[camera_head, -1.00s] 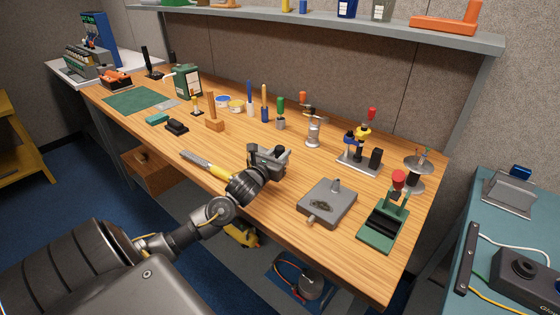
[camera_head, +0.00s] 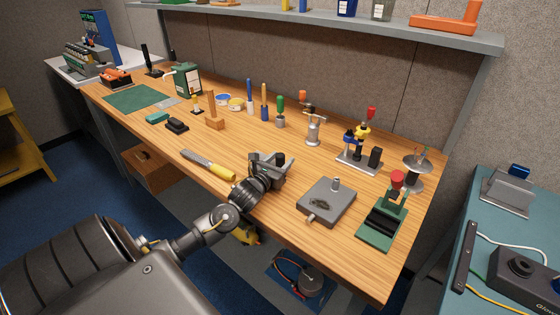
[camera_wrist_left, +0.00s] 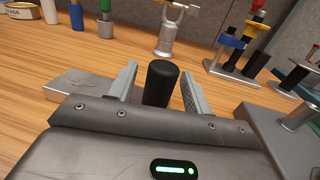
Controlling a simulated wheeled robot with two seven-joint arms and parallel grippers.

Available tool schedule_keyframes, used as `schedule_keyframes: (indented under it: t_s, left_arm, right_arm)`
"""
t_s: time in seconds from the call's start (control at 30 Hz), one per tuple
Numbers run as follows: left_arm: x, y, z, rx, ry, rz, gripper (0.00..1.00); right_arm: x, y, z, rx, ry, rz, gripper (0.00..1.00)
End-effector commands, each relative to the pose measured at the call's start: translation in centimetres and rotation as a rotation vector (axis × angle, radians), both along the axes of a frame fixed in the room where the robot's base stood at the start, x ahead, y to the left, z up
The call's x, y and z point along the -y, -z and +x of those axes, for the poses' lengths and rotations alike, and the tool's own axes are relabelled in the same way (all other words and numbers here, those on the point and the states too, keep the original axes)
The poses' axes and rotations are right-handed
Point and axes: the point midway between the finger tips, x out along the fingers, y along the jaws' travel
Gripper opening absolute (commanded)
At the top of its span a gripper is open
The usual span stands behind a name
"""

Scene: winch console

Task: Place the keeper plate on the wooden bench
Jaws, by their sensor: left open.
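A grey metal plate (camera_wrist_left: 85,87), which looks like the keeper plate, lies on the wooden bench (camera_head: 150,122) by my left gripper. A black upright knob (camera_wrist_left: 160,83) stands between the fingers in the left wrist view; its base is hidden, so I cannot tell for sure that it belongs to the plate. My left gripper (camera_head: 277,163) is low over the bench's front part. It also shows in the left wrist view (camera_wrist_left: 157,85), open, with a finger on each side of the knob. In the head view my gripper hides most of the plate. My right gripper is out of view.
A grey block with a post (camera_head: 327,203) stands right of my left gripper. A green fixture (camera_head: 382,222) is farther right. A yellow-handled tool (camera_head: 208,165) lies to the left. Several upright tools and a stand (camera_head: 360,155) are behind. Bare wood lies between them.

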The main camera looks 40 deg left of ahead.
Motion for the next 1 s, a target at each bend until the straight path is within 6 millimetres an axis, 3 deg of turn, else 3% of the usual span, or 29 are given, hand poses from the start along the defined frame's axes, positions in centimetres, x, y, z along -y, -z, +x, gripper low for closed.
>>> schedule_keyframes:
  t_s: [0.13, 0.23, 0.7, 1.0]
  left_arm:
    - [0.0, -0.2, -0.2, -0.001, 0.001, 0.0, 0.5]
    - [0.3, 0.0, -1.4, -0.002, 0.001, 0.002, 0.5]
    - [1.9, 0.0, -10.3, -0.002, 0.001, -0.001, 0.5]
    - [2.1, -0.3, -11.8, 0.0, 0.0, -0.001, 0.5]
  right_arm:
    - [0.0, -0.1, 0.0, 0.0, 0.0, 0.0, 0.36]
    - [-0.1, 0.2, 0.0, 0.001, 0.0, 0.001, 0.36]
    - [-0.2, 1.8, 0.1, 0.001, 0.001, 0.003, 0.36]
    - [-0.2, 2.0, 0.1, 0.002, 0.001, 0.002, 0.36]
